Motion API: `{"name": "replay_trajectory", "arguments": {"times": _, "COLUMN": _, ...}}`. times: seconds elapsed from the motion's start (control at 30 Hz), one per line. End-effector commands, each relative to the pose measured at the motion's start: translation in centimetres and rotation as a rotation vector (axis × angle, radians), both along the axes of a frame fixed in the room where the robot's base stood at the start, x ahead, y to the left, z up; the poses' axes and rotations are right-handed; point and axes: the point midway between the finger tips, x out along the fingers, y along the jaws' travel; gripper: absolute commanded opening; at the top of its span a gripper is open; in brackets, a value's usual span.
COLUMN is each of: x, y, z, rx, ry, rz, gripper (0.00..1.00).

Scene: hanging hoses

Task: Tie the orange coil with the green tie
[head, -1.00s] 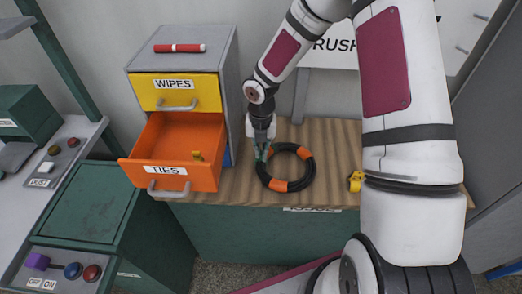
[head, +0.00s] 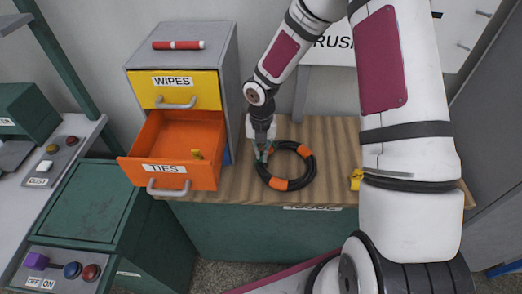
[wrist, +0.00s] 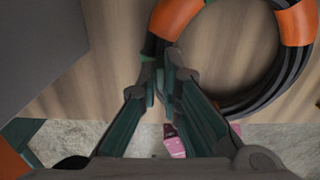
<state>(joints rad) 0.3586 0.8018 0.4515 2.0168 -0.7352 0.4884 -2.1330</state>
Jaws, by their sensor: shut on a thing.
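The coil (head: 311,167) is a black hose ring with orange bands, lying flat on the wooden bench top. It also shows in the wrist view (wrist: 295,66). My gripper (head: 264,152) points down at the coil's left side, its fingers (wrist: 168,68) close together over the ring's edge. A small green piece (wrist: 149,45), seemingly the green tie, shows at the fingertips against the hose, and my gripper is shut on it. The fingers hide most of it, so I cannot tell whether it goes around the hose.
The orange TIES drawer (head: 132,174) stands open left of the coil, with a small yellow item (head: 197,154) inside. Above it is the shut yellow WIPES drawer (head: 196,91). Another yellow item (head: 356,180) lies on the bench at right, partly behind my arm.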

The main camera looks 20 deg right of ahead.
Motion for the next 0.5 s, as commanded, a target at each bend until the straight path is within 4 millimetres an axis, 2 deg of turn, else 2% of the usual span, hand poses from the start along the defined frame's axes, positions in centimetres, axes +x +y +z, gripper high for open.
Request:
{"name": "replay_trajectory", "arguments": {"times": 0.2, "x": -0.01, "y": 0.01, "z": -0.01, "rx": 0.0, "ry": 0.0, "rz": 0.001, "gripper": 0.0}}
{"name": "replay_trajectory", "arguments": {"times": 0.23, "x": -0.01, "y": 0.01, "z": -0.01, "rx": 0.0, "ry": 0.0, "rz": 0.001, "gripper": 0.13}}
{"name": "replay_trajectory", "arguments": {"times": 0.3, "x": -0.01, "y": 0.01, "z": -0.01, "rx": 0.0, "ry": 0.0, "rz": 0.001, "gripper": 0.29}}
{"name": "replay_trajectory", "arguments": {"times": 0.5, "x": 0.0, "y": 0.02, "z": -0.01, "rx": 0.0, "ry": 0.0, "rz": 0.001, "gripper": 0.3}}
